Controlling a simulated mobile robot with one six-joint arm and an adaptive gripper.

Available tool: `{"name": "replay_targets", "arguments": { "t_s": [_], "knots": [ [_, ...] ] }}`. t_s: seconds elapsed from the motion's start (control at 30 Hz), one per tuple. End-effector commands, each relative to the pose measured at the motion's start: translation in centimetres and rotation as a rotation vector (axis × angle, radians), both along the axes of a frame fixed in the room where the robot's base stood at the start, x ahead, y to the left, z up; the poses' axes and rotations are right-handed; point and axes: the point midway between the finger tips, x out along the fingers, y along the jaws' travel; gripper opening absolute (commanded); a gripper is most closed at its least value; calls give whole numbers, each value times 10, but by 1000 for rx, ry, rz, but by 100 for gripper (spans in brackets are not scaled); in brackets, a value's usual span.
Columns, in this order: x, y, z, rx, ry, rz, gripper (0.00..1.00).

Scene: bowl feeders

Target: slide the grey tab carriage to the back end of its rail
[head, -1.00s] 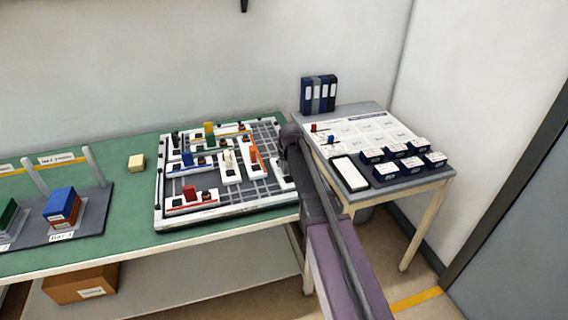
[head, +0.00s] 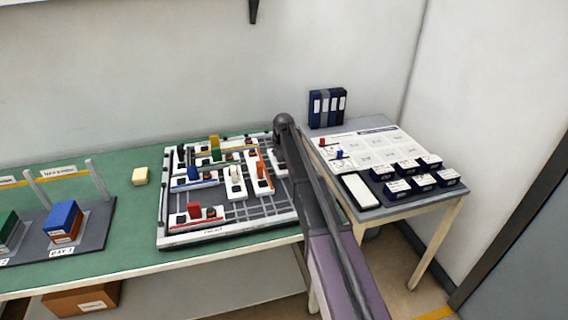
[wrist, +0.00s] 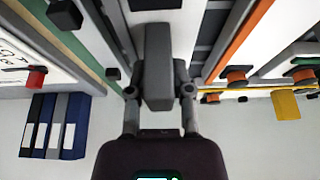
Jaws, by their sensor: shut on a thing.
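In the wrist view, my gripper (wrist: 160,95) is shut on the upright grey tab (wrist: 158,58), with one finger on each side of it. The tab stands on a white carriage (wrist: 166,18) on the board. In the head view, part of the white carriage (head: 279,162) shows at the right side of the board (head: 206,238), left of my arm. There my arm hides the grey tab and my fingers.
Orange (head: 262,166), red (head: 194,210), blue (head: 193,173) and yellow (head: 214,141) tabs stand on other carriages to the left. A side table (head: 420,210) with small dark boxes and binders (head: 327,107) is at the right.

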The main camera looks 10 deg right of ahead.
Motion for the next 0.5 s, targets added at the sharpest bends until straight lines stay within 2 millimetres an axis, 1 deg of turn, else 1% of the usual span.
{"name": "replay_targets", "arguments": {
  "t_s": [0.03,0.2,0.3,0.4,0.5],
  "knots": [
    [23,4,0,1,-1,3,0],
    [67,9,0,1,0,3,0],
    [88,12,0,1,0,3,0],
    [104,13,0,1,0,3,0],
    [114,15,0,1,0,2,0]
  ]
}}
